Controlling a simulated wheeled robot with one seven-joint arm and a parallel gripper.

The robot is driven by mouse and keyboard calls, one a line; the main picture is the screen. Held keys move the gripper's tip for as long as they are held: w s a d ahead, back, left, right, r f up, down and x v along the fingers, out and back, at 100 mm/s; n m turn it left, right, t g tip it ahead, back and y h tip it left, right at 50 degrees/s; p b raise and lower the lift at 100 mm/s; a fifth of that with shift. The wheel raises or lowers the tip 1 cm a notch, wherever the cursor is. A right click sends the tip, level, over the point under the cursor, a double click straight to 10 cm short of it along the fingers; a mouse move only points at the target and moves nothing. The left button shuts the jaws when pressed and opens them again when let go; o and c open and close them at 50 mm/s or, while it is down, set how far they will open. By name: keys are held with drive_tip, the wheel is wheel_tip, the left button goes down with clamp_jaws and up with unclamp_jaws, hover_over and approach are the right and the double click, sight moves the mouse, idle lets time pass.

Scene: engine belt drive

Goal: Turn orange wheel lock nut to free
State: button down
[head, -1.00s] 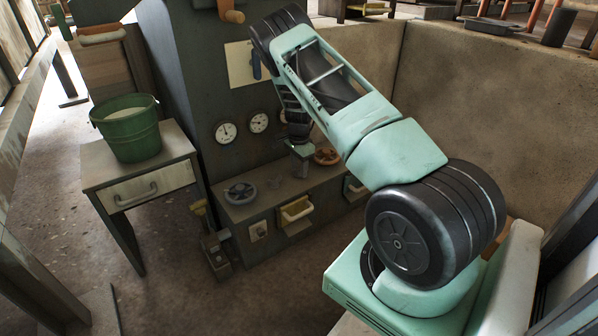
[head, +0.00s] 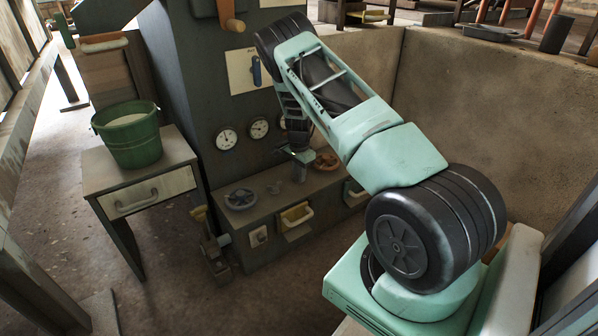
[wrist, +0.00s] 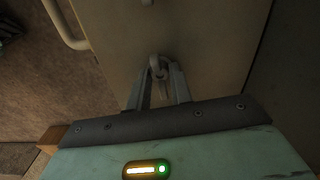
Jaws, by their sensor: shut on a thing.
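My gripper (wrist: 158,92) points at a pale beige panel in the wrist view. Its two fingers are closed on a small light grey fitting (wrist: 157,64) with a rounded top and a short stem. I cannot tell for sure that this is the lock nut. In the head view my gripper (head: 300,160) hangs low by the bench of the dark grey machine, partly hidden by my arm. An orange wheel (head: 326,160) lies on the bench just right of it, partly covered by my arm. No orange wheel shows clearly in the wrist view.
Round gauges (head: 227,139) are on the machine face. A green bucket (head: 128,138) stands on a side table (head: 150,190). A curved handle (wrist: 66,25) shows in the wrist view.

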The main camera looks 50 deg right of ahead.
drive_tip(key=n+p, duration=0.2)
drive_tip(key=n, duration=0.1)
drive_tip(key=shift+r+p, duration=0.2)
drive_tip(key=shift+p, duration=0.2)
drive_tip(key=n+p, duration=0.2)
drive_tip(key=n, duration=0.3)
drive_tip(key=shift+p, duration=0.35)
drive_tip(key=n+p, duration=0.2)
drive_tip(key=n, duration=0.2)
drive_tip(key=shift+f, duration=0.15)
drive_tip(key=n+p, duration=0.1)
drive_tip(key=n, duration=0.3)
drive_tip(key=shift+n, duration=0.3)
drive_tip(key=shift+f+n, duration=0.1)
drive_tip(key=shift+n, duration=0.2)
drive_tip(key=c, duration=1.3)
unclamp_jaws()
drive_tip(key=shift+o, duration=0.2)
